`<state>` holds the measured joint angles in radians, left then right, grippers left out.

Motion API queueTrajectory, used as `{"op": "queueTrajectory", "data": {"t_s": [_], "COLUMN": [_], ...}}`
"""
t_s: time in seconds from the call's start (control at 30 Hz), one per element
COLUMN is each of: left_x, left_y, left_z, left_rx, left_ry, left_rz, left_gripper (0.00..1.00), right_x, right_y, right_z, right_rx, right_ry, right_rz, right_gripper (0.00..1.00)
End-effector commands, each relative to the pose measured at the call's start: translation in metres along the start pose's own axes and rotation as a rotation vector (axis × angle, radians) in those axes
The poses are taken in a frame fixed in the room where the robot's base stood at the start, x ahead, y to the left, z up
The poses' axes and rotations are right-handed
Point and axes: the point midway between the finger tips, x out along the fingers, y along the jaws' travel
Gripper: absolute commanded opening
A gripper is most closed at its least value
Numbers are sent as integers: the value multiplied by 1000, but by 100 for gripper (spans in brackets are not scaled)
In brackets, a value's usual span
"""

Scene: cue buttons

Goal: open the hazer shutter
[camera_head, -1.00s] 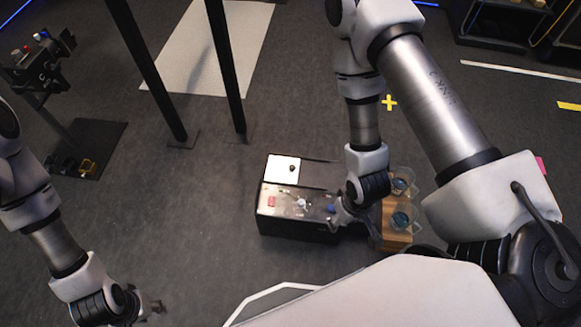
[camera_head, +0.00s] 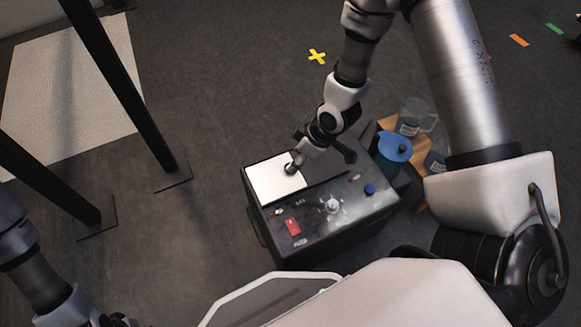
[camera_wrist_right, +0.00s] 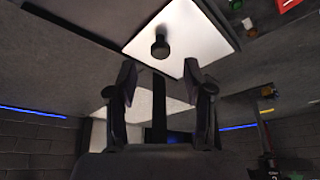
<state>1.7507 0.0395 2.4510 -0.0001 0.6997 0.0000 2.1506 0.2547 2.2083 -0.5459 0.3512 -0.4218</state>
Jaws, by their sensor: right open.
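The hazer is a black box (camera_head: 345,232) on the floor, with a control panel along its front. Its shutter is a white square plate (camera_head: 268,186) on the top left, also large in the right wrist view (camera_wrist_right: 190,45). A dark round knob (camera_wrist_right: 160,46) stands on the plate. My right gripper (camera_head: 300,158) is over the plate's right side, its fingers open. In the right wrist view the knob lies just beyond and between the fingertips, with no clear contact. My left gripper (camera_head: 118,321) is cut off at the bottom left edge.
The panel has a red switch (camera_head: 293,227), a pale dial (camera_head: 333,205) and a blue button (camera_head: 369,190). Right of the box stand a blue-lidded jug (camera_head: 394,147) and clear jugs (camera_head: 411,113) on a wooden surface. Black posts (camera_head: 125,90) stand left; floor between is clear.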

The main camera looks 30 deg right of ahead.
Motion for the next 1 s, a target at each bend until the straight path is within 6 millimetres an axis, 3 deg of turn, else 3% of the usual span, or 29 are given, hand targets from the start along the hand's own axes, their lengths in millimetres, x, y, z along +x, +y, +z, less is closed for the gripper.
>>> {"op": "queueTrajectory", "data": {"t_s": [0.03, 0.2, 0.47, 0.5, 0.63, 0.87, 1.0], "left_x": [12, 22, 22, 22, 22, 19, 4], "left_y": [0, 0, 0, 0, 0, 0, 0], "left_z": [0, 0, 0, 0, 0, 0, 0], "left_rx": [0, -1, -1, -1, -1, -1, -1], "left_ry": [0, 0, 1, 1, 1, 1, 1], "left_rz": [0, 0, 0, 0, 0, 0, 0], "left_gripper": [40, 40, 40, 40, 40, 40, 40], "right_x": [17, 39, 41, 41, 41, 40, 33], "right_y": [0, 0, 0, 0, 0, 0, 8], "right_z": [2, 2, 0, 0, 0, 1, 6], "right_rx": [-3, -2, 2, 2, 2, 3, 6], "right_ry": [-1, -1, 0, 0, 0, 0, 1], "right_rz": [1, 0, 0, 0, 0, 0, -1], "right_gripper": [51, 51, 51, 48, 2, 0, 0]}}
